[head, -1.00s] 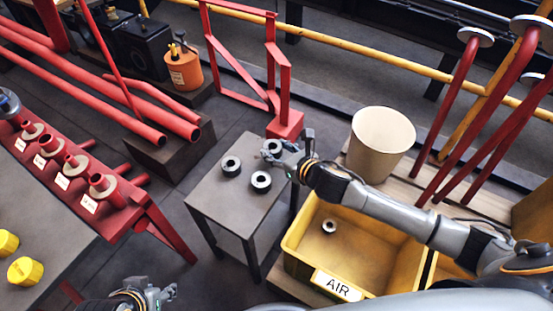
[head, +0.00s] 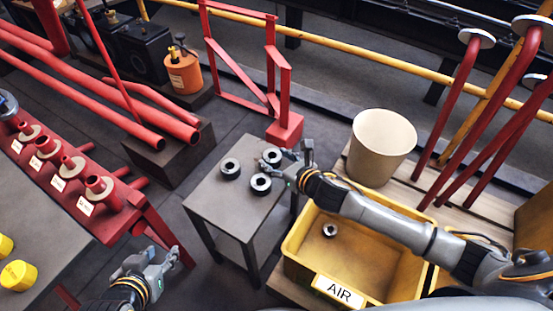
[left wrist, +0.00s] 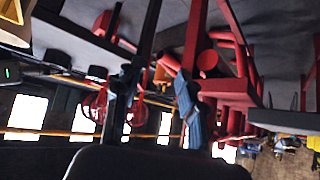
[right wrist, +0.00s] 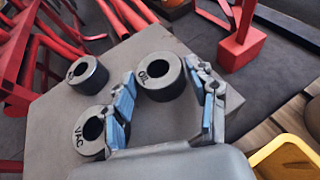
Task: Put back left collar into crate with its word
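Three dark ring collars stand on a small grey table (head: 215,205): one at the left (head: 230,168), one at the front (head: 260,184), one at the back (head: 271,157). In the right wrist view one collar reads OIL (right wrist: 160,76), another VAC (right wrist: 92,136); the word on the third (right wrist: 88,74) is too small to read. My right gripper (right wrist: 163,80) is open, its fingers to either side of the OIL collar. The yellow crate (head: 297,243) marked AIR (head: 339,291) holds one small collar (head: 329,230). My left gripper (head: 160,265) is open and empty, above the floor.
A second yellow crate lies partly behind my right arm. A beige bin (head: 382,145) stands behind the AIR crate. A red rack (head: 115,215) with labelled pipe stubs is at the left. A red frame (head: 285,125) stands behind the small table.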

